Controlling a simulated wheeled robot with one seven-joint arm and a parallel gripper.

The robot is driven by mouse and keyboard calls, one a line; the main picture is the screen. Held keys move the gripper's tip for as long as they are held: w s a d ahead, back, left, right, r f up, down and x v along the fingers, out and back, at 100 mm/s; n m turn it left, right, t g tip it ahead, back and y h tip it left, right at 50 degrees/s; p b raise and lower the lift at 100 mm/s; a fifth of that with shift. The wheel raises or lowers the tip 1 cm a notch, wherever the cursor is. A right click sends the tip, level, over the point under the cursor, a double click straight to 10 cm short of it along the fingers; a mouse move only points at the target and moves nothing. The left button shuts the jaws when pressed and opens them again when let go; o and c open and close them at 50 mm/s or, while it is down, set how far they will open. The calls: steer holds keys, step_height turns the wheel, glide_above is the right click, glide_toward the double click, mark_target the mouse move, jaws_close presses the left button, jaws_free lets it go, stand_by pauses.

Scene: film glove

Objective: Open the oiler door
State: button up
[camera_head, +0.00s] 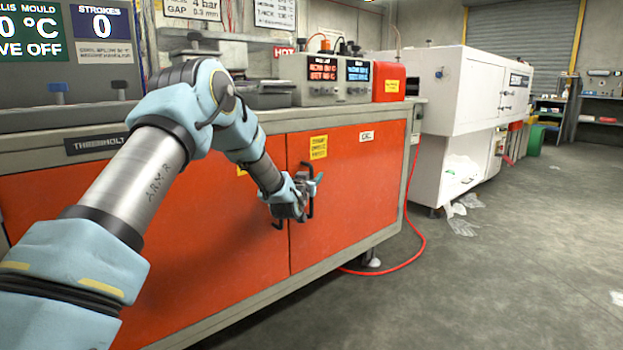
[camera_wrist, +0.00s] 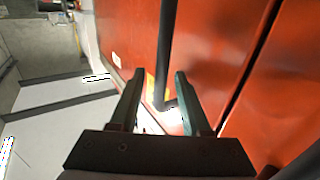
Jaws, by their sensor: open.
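The orange-red right-hand door (camera_head: 345,185) of the long cabinet is closed flush and carries a yellow label and a small white label. A dark vertical bar handle (camera_head: 311,195) stands at its left edge, partly hidden by my gripper (camera_head: 304,192). In the wrist view the black handle bar (camera_wrist: 167,45) comes down between the two fingers of my gripper (camera_wrist: 158,85). The fingers are open, with visible space beside the bar. I cannot tell whether either finger touches it. The door's red face (camera_wrist: 215,35) fills much of that view.
The left door (camera_head: 120,225) is closed, with its own dark handle (camera_head: 277,224) close to my gripper. A red hose (camera_head: 420,240) lies on the floor beside the cabinet. A white machine (camera_head: 470,90) stands behind. The grey floor (camera_head: 480,300) at front right is clear.

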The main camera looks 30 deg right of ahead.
steer(key=shift+c, duration=0.4)
jaws_close()
stand_by(0.9)
